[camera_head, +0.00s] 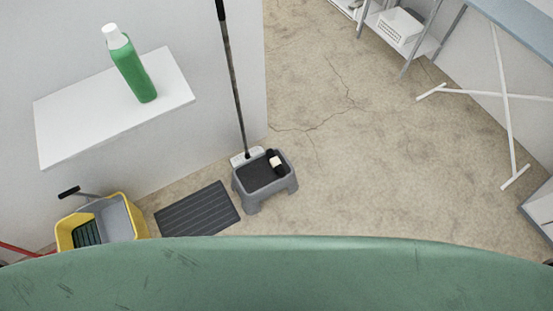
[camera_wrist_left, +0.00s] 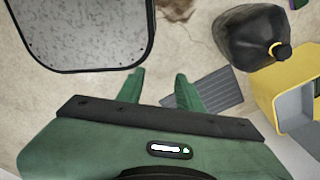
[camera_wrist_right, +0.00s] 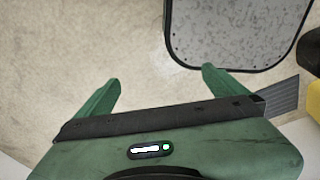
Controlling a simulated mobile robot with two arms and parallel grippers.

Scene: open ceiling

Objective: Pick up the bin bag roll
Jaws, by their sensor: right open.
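The bin bag roll appears to be the small black roll with a pale band (camera_head: 275,162). In the head view it lies on the right part of the dark top of a grey step stool (camera_head: 252,201). It cannot be made out in either wrist view. My left gripper (camera_wrist_left: 160,75) points down over the floor, with its two green fingers apart and nothing between them. My right gripper (camera_wrist_right: 161,75) is open wider and empty above bare floor. Neither gripper shows in the head view.
A long-handled tool (camera_head: 234,85) stands against the stool's back. A dark ribbed mat (camera_head: 197,209) and yellow-grey bucket (camera_head: 122,217) lie left. A green bottle (camera_head: 133,68) stands on a white shelf (camera_head: 75,135). A black canister (camera_wrist_left: 246,45) is near the bucket.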

